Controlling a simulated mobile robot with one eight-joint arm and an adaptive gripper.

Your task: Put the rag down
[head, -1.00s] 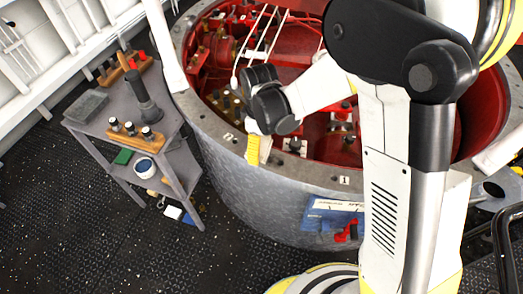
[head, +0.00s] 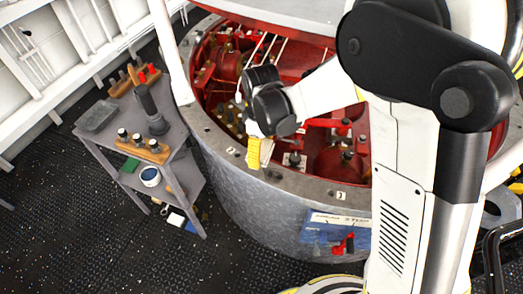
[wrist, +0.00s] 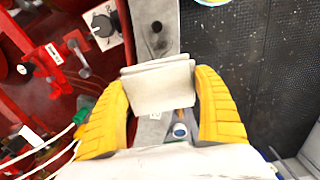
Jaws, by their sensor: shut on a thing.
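The rag (wrist: 160,88) is a pale cream folded cloth. In the wrist view it is pinched between the two yellow fingers of my gripper (wrist: 161,84). In the head view my gripper (head: 257,151) hangs at the near left rim of a big round grey housing, and its yellow finger hides most of the rag. The wrist view shows the grey rim (wrist: 164,22) behind the rag. I cannot tell whether the rag touches the rim.
The round housing (head: 262,205) is open, with red machinery and pipes inside. A grey cart (head: 105,140) to the left carries bottles in wooden racks, a dark tool and a flat slab. A white-blue tub (head: 150,177) sits on its lower shelf. Black deck lies in front.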

